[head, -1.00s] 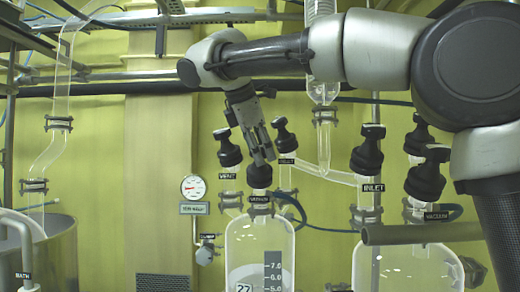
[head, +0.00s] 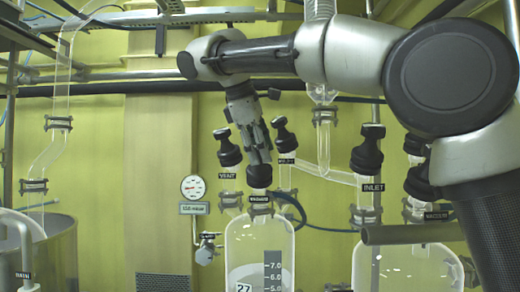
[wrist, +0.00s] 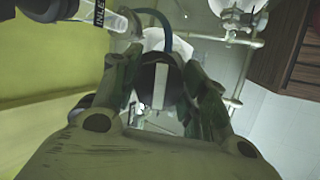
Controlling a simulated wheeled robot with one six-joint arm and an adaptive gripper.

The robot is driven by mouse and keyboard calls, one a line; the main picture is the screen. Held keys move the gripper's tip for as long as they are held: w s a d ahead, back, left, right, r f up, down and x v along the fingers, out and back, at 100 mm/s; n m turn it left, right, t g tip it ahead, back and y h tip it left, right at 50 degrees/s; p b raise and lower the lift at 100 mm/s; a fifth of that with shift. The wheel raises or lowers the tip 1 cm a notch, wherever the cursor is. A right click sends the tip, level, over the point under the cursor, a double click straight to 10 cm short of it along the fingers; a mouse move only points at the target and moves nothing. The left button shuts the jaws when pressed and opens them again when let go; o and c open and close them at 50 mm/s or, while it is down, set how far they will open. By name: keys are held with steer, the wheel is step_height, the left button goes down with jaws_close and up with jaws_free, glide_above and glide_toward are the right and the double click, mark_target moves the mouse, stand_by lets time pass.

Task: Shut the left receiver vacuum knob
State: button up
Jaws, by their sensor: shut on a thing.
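The left receiver (head: 259,250) is a clear glass vessel with a volume scale, low in the middle of the head view. Its black vacuum knob (head: 259,176) stands on the middle neck above a small label. My gripper (head: 260,158) reaches down onto this knob from above. In the wrist view my gripper's two fingers (wrist: 163,95) are closed on either side of the dark knob (wrist: 157,82), which has a pale stripe across its top. The fingers partly hide the knob in both views.
The black vent knob (head: 229,150) is close on the left, and another black knob (head: 285,137) is close on the right. The inlet knob (head: 367,155) and a second receiver (head: 405,268) stand farther right. A gauge (head: 193,187) hangs on the left.

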steer(key=o, duration=1)
steer(key=shift+o, duration=0.2)
steer(key=shift+r, duration=0.1)
steer(key=v, duration=0.7)
steer(key=shift+s+a+r, duration=0.1)
